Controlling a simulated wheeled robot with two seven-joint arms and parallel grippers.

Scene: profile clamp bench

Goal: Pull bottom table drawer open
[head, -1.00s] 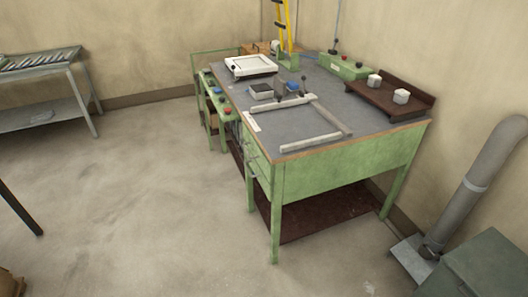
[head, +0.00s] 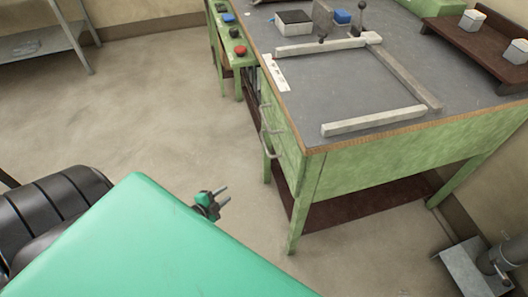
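The green table (head: 375,172) stands at the right with a grey top. Its drawers are on the left side, seen at a steep angle. The lower drawer handle (head: 269,149) is a pale metal bow, with another handle (head: 267,121) just above it. Both drawers look closed. My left gripper (head: 224,194) is low, left of the table and below the handles in the picture. Its two dark fingers are apart with nothing between them, and it is clear of the drawer. My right gripper is not in view.
A control stand with coloured buttons (head: 233,33) adjoins the table's far left side. A pale frame of bars (head: 372,121) lies on the top. A grey pipe base (head: 466,270) is at lower right. The floor (head: 140,110) left of the table is free.

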